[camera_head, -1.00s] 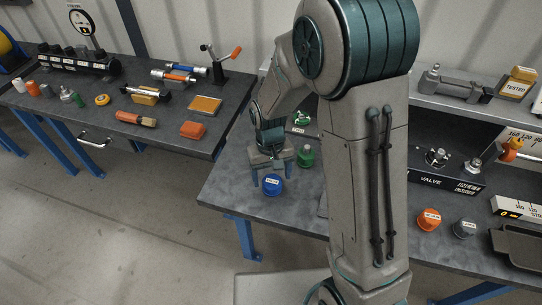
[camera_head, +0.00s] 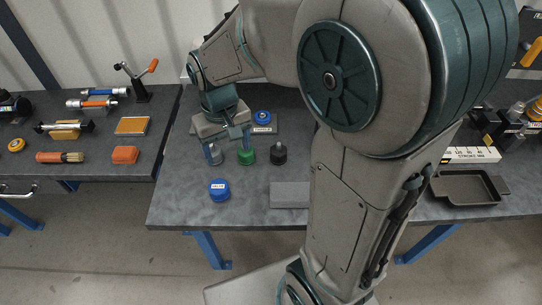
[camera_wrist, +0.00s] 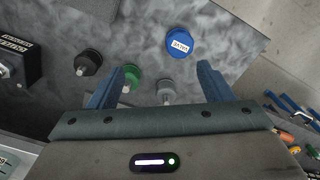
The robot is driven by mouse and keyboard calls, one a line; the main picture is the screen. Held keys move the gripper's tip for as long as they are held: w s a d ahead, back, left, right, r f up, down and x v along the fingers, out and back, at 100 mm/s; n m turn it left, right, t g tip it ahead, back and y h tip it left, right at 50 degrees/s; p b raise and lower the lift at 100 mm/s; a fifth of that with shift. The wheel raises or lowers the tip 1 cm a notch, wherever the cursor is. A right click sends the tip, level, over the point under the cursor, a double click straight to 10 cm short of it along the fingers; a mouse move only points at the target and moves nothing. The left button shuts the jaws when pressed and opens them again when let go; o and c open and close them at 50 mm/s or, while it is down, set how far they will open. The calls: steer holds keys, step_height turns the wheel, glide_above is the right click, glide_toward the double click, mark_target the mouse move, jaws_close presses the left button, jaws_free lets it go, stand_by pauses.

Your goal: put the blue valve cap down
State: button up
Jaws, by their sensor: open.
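The blue valve cap (camera_head: 219,190) stands upright on the grey table near its front edge, with a white label on top. It also shows in the wrist view (camera_wrist: 180,43), beyond my fingertips and apart from them. My gripper (camera_head: 228,143) is open and empty, farther back over the table than the cap. In the wrist view my two blue fingers (camera_wrist: 162,76) are spread wide with nothing held between them.
A grey fitting (camera_wrist: 166,90), a green one (camera_head: 246,156) and a black one (camera_head: 278,155) stand behind the cap. Another blue round part (camera_head: 262,117) is farther back. A flat grey block (camera_head: 289,195) lies right of the cap. The table front left of the cap is clear.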

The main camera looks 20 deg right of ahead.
steer(key=s+d+r+m+t, duration=0.2)
steer(key=s+d+r, duration=0.3)
steer(key=s, duration=0.6)
steer(key=d+t, duration=0.1)
steer(key=d, duration=0.1)
steer(key=shift+d, duration=0.3)
steer(key=shift+d, duration=0.1)
